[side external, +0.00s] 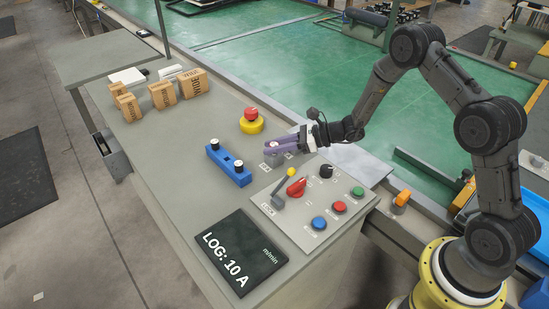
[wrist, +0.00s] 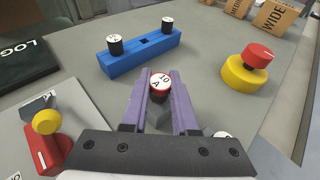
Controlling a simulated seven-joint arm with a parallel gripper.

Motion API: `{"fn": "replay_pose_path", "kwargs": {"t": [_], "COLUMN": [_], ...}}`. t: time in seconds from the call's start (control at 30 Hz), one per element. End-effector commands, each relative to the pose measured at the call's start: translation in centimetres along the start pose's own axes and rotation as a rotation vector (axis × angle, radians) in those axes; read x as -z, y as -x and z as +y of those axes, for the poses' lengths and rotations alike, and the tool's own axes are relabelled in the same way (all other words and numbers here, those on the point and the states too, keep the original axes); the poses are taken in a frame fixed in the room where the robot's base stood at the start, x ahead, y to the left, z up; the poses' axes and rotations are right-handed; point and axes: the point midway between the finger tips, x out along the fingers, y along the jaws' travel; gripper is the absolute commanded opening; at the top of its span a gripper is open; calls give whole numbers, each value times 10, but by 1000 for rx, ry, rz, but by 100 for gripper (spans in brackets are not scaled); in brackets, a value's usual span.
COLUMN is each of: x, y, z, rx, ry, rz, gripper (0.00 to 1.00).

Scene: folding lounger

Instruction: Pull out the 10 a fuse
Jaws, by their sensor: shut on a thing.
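The 10 A fuse (wrist: 160,81) has a white top marked "10 A" and a red rim. It sits between the two purple fingers of my gripper (wrist: 160,98), which is shut on it. A grey block (wrist: 157,116) shows below the fuse between the fingers; I cannot tell whether the fuse is still seated in it. In the side view my gripper (side external: 278,146) is low over the panel, by the grey block (side external: 273,159), and mostly hides the fuse.
A blue holder (side external: 229,167) beside my gripper carries two black-and-white capped fuses, with an empty slot between them. A red-and-yellow emergency stop (side external: 251,122) stands behind. A control panel (side external: 283,222) with lever, knobs and buttons, and a "LOG: 10 A" display (side external: 240,256), lie in front.

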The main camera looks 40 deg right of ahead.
Motion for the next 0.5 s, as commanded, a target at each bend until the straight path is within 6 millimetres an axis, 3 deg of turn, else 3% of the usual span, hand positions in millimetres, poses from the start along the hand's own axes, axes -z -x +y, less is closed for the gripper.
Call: {"fn": "replay_pose_path", "kwargs": {"t": [0.5], "x": [-18], "y": [7], "z": [0], "rx": [0], "ry": [1], "rz": [0], "gripper": [0]}}
